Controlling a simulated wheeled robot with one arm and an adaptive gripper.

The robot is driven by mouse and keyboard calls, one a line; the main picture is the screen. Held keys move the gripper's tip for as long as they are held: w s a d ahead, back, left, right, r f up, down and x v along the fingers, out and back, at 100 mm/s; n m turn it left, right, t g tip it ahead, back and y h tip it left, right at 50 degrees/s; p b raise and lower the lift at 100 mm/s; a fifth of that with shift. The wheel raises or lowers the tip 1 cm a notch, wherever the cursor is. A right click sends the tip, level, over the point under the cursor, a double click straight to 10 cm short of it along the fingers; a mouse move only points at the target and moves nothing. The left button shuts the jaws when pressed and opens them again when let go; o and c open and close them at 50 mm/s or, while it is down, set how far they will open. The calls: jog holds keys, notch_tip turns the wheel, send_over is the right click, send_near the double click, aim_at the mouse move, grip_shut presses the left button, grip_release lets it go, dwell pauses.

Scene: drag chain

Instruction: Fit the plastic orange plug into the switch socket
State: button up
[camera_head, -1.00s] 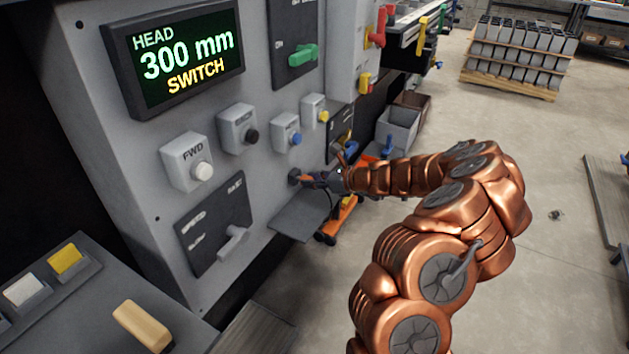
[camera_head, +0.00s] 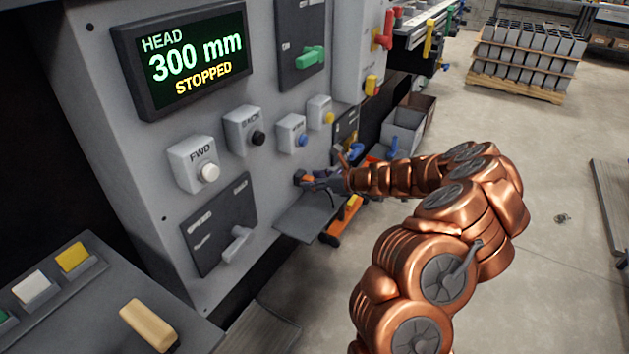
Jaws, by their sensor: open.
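The orange plug (camera_head: 303,178) shows as a small orange piece against the grey panel, under the blue-button box. It appears to sit at the switch socket, whose opening I cannot make out behind it. My gripper (camera_head: 312,181) is right at the plug, with its dark fingers pointing left to the panel. The fingers are open, but at this size I cannot tell whether they touch the plug. My copper arm reaches in from the right.
A display (camera_head: 190,58) reads "HEAD 300 mm STOPPED". A grey shelf (camera_head: 309,218) juts out below the gripper. Button boxes, such as the FWD box (camera_head: 198,164), and a lever (camera_head: 236,244) stand out from the panel.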

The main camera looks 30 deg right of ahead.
jog(key=v, duration=1.2)
dwell(0.3)
dwell(0.5)
